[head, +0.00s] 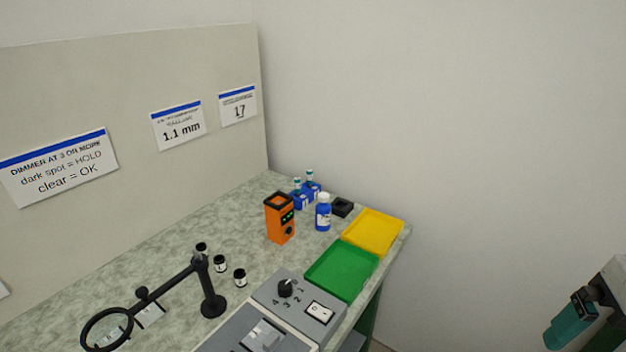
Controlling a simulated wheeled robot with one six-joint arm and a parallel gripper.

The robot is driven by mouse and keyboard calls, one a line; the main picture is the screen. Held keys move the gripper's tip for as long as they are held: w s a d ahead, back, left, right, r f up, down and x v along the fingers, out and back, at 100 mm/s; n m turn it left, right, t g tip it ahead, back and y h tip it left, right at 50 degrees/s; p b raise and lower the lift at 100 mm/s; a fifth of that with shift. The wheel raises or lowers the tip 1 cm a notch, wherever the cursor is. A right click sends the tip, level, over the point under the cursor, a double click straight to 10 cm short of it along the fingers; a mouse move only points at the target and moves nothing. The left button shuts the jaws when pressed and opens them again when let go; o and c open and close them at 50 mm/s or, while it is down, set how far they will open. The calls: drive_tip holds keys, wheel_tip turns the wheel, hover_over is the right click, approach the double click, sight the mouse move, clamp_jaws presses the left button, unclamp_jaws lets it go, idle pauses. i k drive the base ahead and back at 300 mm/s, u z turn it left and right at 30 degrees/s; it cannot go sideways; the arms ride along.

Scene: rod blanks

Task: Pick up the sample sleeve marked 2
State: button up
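Small dark sleeves with pale labels stand on the speckled green bench (150,255). One sleeve (220,264) is left of centre, and another sleeve (240,278) stands just to its lower right. A third small dark piece (201,248) shows behind the magnifier's joint, partly overlapped by it. The marks on the labels are too small to read, so I cannot tell which is 2. My gripper (578,328), teal and dark, is at the lower right corner, well away from the bench and partly cut off. Its opening cannot be made out.
A black magnifier on a stand (213,306) is at the front left. A grey dial box (298,302), green tray (342,270), yellow tray (373,232), orange device (280,218) and blue bottle (323,213) crowd the right part. A wall panel (60,110) backs the bench.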

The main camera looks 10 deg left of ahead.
sight(240, 279)
drive_tip(key=u, duration=2.8)
drive_tip(key=k, duration=0.9)
drive_tip(key=z, duration=1.15)
drive_tip(key=i, duration=1)
drive_tip(key=z, duration=0.05)
